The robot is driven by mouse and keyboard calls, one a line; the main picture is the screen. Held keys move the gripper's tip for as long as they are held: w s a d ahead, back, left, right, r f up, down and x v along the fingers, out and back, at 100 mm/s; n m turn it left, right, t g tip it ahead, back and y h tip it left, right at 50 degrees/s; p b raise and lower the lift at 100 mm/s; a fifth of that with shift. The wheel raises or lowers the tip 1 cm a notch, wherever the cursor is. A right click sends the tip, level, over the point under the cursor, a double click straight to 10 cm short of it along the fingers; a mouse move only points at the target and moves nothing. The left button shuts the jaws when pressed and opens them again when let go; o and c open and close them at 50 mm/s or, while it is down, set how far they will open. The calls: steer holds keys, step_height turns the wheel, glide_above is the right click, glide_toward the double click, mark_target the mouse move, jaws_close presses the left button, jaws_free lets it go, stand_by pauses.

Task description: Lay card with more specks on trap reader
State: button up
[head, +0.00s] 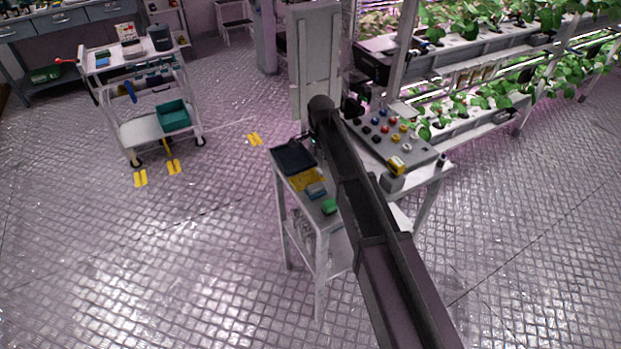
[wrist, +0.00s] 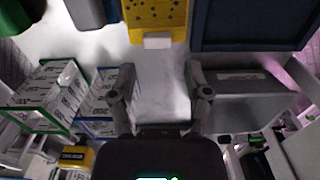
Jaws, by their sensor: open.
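A yellow card (wrist: 155,14) with dark specks lies on the small side table, at the top middle of the wrist view, with a white tab (wrist: 157,41) at its near edge. The yellow patch (head: 307,179) on that table shows in the head view; I cannot tell there whether it is one card or two. A dark flat framed device (wrist: 250,24), probably the trap reader, lies right of the card; it shows in the head view (head: 293,157) too. My gripper (wrist: 160,92) is open and empty, its fingers short of the tab. My arm hides part of the area in the head view.
A panel with coloured buttons (head: 390,138) stands right of my arm. Plant racks (head: 470,65) stand behind. A white cart (head: 140,95) stands left; floor between is open.

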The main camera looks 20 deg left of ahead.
mark_target(320, 170)
steer(key=shift+f, duration=0.1)
steer(key=shift+s+d+f+b, duration=0.1)
steer(key=shift+d+f+b, duration=0.05)
steer(key=shift+f+b, duration=2.45)
steer(key=shift+r, duration=0.1)
steer(key=c, duration=0.7)
steer(key=shift+r, duration=0.2)
step_height(320, 170, up, 10)
steer(key=p, duration=1)
steer(key=shift+f, duration=0.2)
